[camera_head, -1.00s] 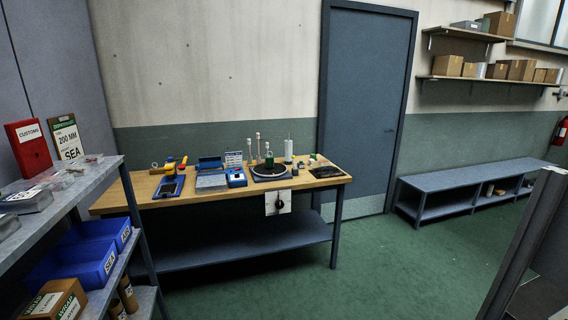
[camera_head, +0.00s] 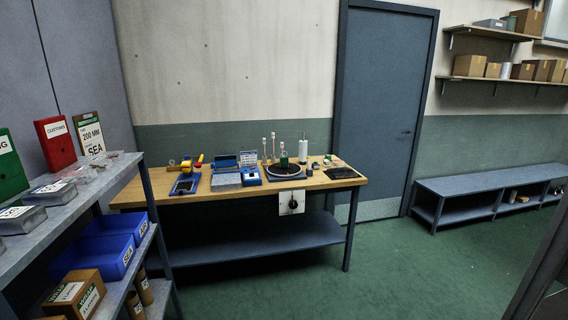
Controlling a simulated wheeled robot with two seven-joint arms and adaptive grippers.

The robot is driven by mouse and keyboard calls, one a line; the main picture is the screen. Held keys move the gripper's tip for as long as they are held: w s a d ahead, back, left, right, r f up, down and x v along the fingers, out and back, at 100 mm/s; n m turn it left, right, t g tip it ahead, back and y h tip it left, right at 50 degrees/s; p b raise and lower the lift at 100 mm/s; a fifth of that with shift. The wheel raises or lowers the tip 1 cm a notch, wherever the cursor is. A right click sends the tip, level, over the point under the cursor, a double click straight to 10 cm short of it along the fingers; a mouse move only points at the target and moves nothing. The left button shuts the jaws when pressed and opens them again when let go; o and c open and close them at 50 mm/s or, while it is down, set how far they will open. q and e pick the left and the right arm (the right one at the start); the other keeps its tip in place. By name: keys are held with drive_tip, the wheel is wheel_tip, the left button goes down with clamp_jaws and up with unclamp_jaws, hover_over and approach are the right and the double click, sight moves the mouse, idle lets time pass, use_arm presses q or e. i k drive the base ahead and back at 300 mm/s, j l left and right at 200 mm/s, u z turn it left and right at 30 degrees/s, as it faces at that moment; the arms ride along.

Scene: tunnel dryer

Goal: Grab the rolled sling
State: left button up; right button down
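I cannot make out a rolled sling for certain. The wooden-topped workbench (camera_head: 225,200) stands against the wall in the middle of the view. Small items lie on its left end, including a tan piece (camera_head: 186,163) and a yellow and red item (camera_head: 199,161), too small to identify. Two brown cylinders (camera_head: 143,286) stand on the lower level of the left shelf, partly hidden. Neither of my grippers is in view.
The grey shelf rack (camera_head: 75,222) at the left holds blue bins (camera_head: 103,257), a carton (camera_head: 75,292) and signs. A blue-grey door (camera_head: 381,115) and low bench (camera_head: 480,187) are to the right. Green floor (camera_head: 400,265) is open in front.

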sight(284, 161)
drive_tip(key=i+l, duration=0.2)
drive_tip(key=i, duration=0.25)
drive_tip(key=i+l, duration=0.2)
drive_tip(key=i, duration=0.25)
